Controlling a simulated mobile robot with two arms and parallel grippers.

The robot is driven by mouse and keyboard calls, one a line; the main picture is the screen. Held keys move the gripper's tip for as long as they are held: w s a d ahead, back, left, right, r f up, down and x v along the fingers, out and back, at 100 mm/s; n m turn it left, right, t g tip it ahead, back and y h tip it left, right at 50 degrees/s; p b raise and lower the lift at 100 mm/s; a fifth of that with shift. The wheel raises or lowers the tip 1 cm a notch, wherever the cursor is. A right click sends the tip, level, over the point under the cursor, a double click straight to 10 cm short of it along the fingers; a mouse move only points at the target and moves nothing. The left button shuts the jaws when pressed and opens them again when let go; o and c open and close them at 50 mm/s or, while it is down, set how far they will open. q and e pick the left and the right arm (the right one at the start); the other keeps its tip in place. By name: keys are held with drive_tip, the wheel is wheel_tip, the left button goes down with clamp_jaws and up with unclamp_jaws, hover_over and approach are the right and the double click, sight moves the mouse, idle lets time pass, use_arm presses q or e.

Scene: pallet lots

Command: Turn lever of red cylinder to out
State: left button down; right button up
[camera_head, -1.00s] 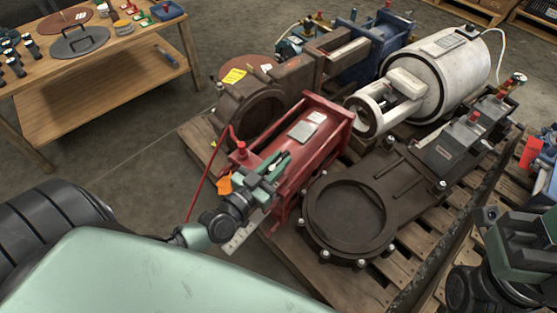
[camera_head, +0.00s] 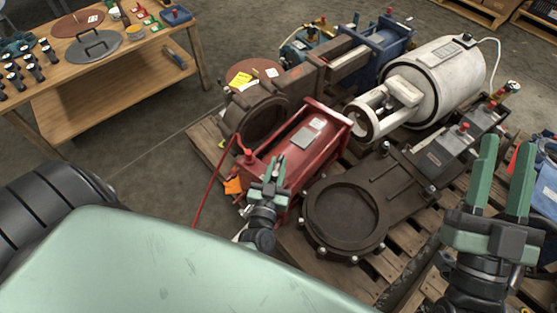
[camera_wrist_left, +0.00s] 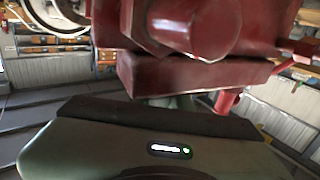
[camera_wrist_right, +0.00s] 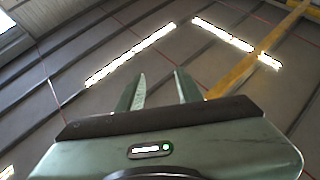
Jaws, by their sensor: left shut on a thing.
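The red cylinder (camera_head: 304,140) lies on a pallet in the middle of the head view, with a pale label on top and a red-capped fitting at its near left end. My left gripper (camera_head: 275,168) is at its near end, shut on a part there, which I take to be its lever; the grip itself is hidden. In the left wrist view a red bar (camera_wrist_left: 190,75) and a red boss (camera_wrist_left: 190,28) stand right before the gripper and cover its fingers. My right gripper (camera_head: 505,150) is open and empty, fingers pointing up, at the right; its fingers also show in the right wrist view (camera_wrist_right: 160,92).
A dark round-mouthed valve (camera_head: 345,210) lies close right of the red cylinder. A white cylinder (camera_head: 440,75) and a blue one (camera_head: 385,50) lie behind. A wooden workbench (camera_head: 120,80) stands at the left, with clear floor between it and the pallet (camera_head: 207,143).

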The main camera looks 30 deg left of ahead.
sight(274, 178)
use_arm(q)
drive_tip(key=shift+a, duration=0.1)
use_arm(e)
drive_tip(key=shift+w+f+g, duration=0.3)
drive_tip(key=shift+f, duration=0.15)
use_arm(q)
drive_tip(key=c, duration=1.4)
unclamp_jaws()
drive_tip(key=shift+o, duration=0.2)
drive_tip(key=shift+s, duration=0.1)
